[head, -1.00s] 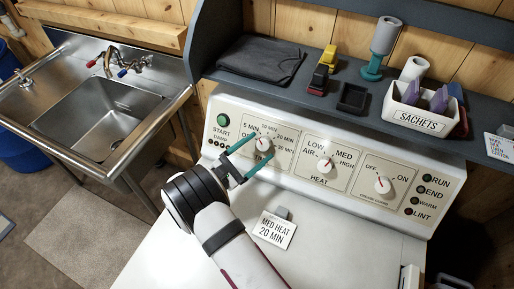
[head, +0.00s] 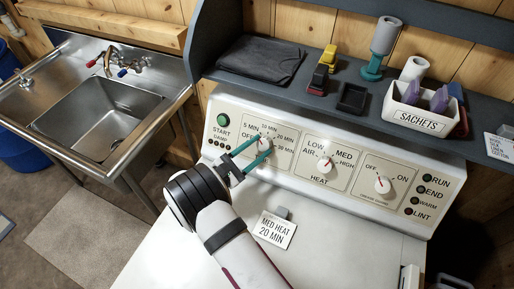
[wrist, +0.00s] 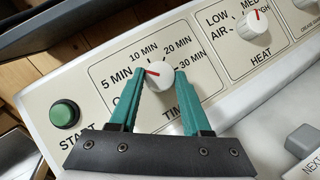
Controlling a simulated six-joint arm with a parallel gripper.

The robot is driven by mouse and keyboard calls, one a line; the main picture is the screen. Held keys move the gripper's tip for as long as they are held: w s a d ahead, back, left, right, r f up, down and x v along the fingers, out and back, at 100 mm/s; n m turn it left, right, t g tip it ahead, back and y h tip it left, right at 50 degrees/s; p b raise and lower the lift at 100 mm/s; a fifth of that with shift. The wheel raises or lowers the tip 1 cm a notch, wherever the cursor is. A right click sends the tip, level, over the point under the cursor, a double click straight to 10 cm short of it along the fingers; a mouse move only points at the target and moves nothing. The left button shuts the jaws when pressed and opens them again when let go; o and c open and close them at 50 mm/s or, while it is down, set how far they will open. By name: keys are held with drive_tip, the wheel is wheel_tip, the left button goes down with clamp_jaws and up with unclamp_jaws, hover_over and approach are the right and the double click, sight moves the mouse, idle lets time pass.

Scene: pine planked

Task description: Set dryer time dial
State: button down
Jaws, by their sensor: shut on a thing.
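The time dial (wrist: 160,77) is a white knob on the dryer panel, also in the head view (head: 265,143). Its red pointer points left and slightly up in the wrist view, toward the 5 MIN label. Labels OFF, 5 MIN, 10 MIN, 20 MIN and 30 MIN ring it; OFF is partly hidden by a finger. My gripper (wrist: 160,82) is shut on the dial, one teal finger on each side; it also shows in the head view (head: 256,152). A card (head: 274,231) on the dryer top reads MED HEAT 20 MIN.
The heat dial (head: 325,165) and an on-off dial (head: 383,185) sit to the right, with the green start button (head: 223,120) at left. A shelf above holds a sachet bin (head: 420,117) and other items. The sink (head: 105,115) is at left.

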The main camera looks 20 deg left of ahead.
drive_tip(key=m+g+h, duration=0.1)
drive_tip(key=m, duration=0.1)
drive_tip(key=m+g, duration=0.1)
drive_tip(key=m, duration=0.2)
drive_tip(key=shift+a+r+g+h, duration=0.2)
drive_tip(key=shift+g+h, duration=0.1)
drive_tip(key=shift+h, duration=0.1)
drive_tip(key=m+g, duration=0.1)
drive_tip(key=m, duration=0.1)
drive_tip(key=m+g, duration=0.2)
drive_tip(key=shift+w+r+m+h, duration=0.2)
drive_tip(key=shift+m+h, duration=0.1)
drive_tip(key=shift+m, duration=0.1)
drive_tip(key=m+g, duration=0.2)
drive_tip(key=m, duration=0.1)
drive_tip(key=m+g+y, duration=0.1)
drive_tip(key=shift+w+r+m, duration=0.15)
drive_tip(key=shift+r+m, duration=0.15)
drive_tip(key=shift+m, duration=0.1)
drive_tip(key=shift+d+r+m+g+y, duration=0.1)
drive_tip(key=shift+m+g+y, duration=0.75)
drive_tip(key=shift+m, duration=0.65)
drive_tip(key=shift+w, duration=0.1)
drive_tip(key=shift+c, duration=1.8)
unclamp_jaws()
